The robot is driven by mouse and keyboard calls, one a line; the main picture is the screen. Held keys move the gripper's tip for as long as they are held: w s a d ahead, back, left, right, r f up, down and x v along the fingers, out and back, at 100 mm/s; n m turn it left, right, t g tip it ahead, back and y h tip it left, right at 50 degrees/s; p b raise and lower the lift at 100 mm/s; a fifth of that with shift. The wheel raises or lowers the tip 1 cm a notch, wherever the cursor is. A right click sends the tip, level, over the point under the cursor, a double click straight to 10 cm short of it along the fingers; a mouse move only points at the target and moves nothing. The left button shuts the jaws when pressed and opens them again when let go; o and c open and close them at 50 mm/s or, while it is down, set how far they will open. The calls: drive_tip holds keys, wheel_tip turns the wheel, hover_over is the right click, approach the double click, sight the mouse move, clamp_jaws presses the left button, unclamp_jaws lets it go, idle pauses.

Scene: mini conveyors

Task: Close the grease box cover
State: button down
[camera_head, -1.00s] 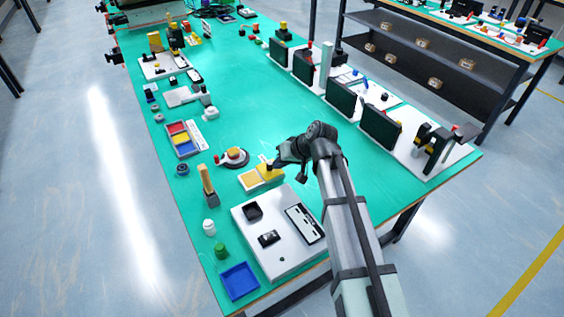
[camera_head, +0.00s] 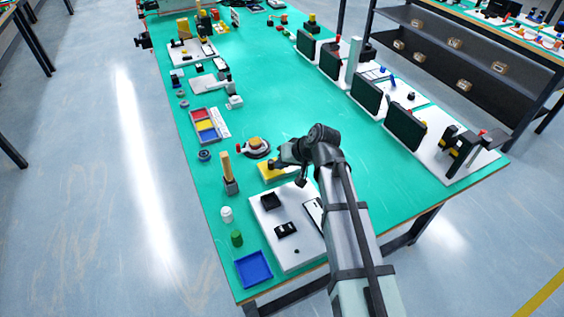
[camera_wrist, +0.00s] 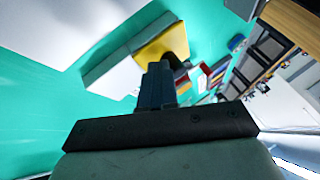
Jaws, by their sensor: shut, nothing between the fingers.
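The grease box (camera_head: 270,172) is a small box with yellow parts on the green table, partly hidden behind my gripper in the head view. In the wrist view its grey-white body (camera_wrist: 108,70) and a yellow slab, apparently the cover (camera_wrist: 165,44), lie just beyond my fingers. I cannot tell how far the cover is open. My gripper (camera_head: 277,165) is low, at the box's right side in the head view. Its fingers (camera_wrist: 158,75) are together and empty, with their tips close to the yellow part; contact cannot be made out.
A white panel (camera_head: 297,250) with black fittings lies in front of the box. A round red-and-white device (camera_head: 256,148) stands just behind it, and a wooden-handled tool (camera_head: 228,175) to its left. Dark screens (camera_head: 405,128) line the right side. The table's middle is clear.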

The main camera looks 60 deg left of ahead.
drive_tip(key=w, duration=0.1)
drive_tip(key=w+d, duration=0.2)
drive_tip(key=shift+w+r, duration=0.4)
drive_tip(key=v, duration=0.9)
